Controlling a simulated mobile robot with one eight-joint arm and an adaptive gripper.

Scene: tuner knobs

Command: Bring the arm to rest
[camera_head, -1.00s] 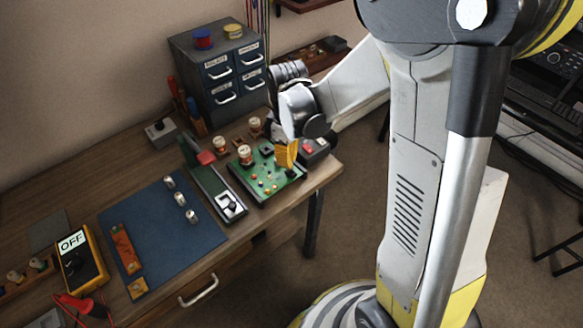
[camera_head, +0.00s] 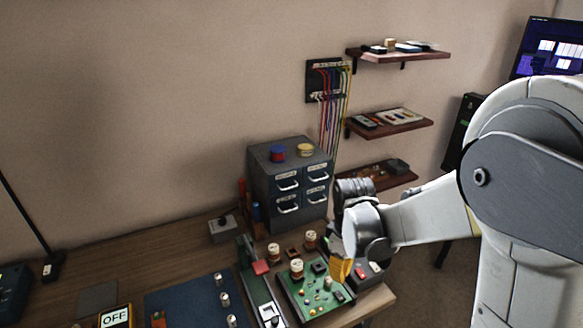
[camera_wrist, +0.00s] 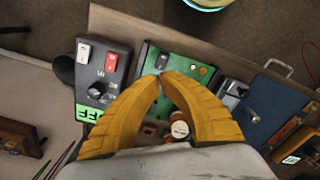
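My gripper (camera_head: 341,268) has yellow fingers and hangs above the right side of the green circuit board (camera_head: 318,309). In the wrist view the two fingertips (camera_wrist: 161,76) come together over the board (camera_wrist: 152,62), with nothing seen between them. A cream knob (camera_head: 297,270) stands on the board, to the left of my gripper. Two similar cream knobs, one (camera_head: 274,253) to the left and one (camera_head: 310,240) to the right, stand behind the board. In the wrist view a cream and red knob (camera_wrist: 180,129) shows between the fingers, farther below.
A dark switch box (camera_wrist: 103,72) with a green display sits beside the board. A grey drawer cabinet (camera_head: 288,152) stands behind. A blue mat (camera_head: 185,300) with several silver knobs lies left. Wall shelves (camera_head: 395,125) hang at the back right. Space above the table's left side is clear.

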